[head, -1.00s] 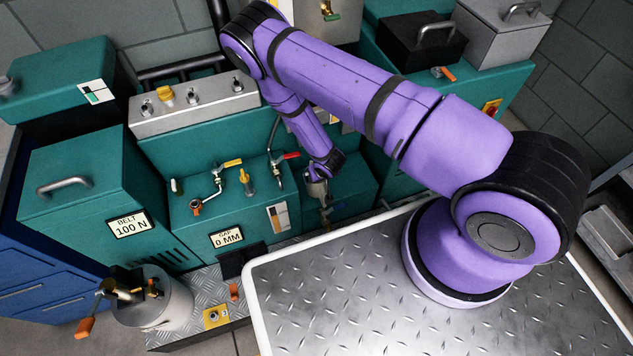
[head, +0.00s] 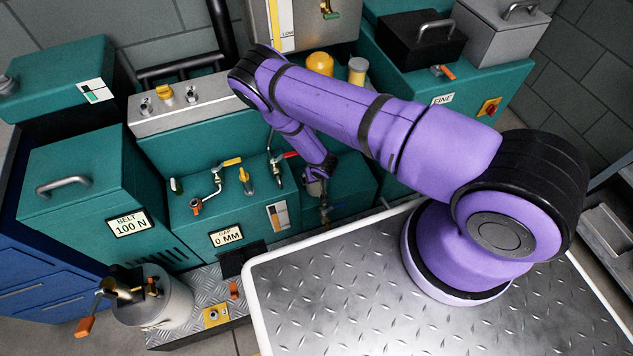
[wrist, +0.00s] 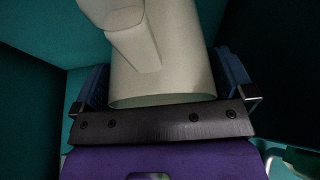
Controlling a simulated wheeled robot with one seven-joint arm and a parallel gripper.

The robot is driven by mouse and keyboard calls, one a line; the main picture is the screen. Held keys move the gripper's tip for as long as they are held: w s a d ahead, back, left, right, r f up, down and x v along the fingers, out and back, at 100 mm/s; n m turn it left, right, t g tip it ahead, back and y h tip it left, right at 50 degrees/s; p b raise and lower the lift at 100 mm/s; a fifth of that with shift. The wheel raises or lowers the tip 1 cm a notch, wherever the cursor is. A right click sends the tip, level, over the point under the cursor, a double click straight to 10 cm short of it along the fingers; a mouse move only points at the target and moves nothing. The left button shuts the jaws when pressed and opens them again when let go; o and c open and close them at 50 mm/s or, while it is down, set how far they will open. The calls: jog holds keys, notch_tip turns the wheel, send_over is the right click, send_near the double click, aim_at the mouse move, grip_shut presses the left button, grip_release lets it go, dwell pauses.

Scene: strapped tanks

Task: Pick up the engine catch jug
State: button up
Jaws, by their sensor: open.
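A pale cream jug (wrist: 185,45), which I take to be the engine catch jug, fills the upper middle of the wrist view. A narrower tube-like part, perhaps a spout or handle, runs along its side. My gripper (wrist: 165,80) is open, with one blue-padded finger on each side of the jug. The jug lies between the fingers; whether either touches it is hard to tell in the dim light. In the head view my wrist reaches down by the teal cabinets, and the jug cannot be clearly made out there.
Teal walls stand close around the gripper. Left of it in the head view is a teal box (head: 205,220) with valves and a gap sign. A grey drum (head: 172,302) with tools stands at lower left. A grey manifold (head: 205,105) sits behind.

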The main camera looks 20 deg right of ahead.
jog(key=c, duration=0.7)
jog(key=shift+r, duration=0.2)
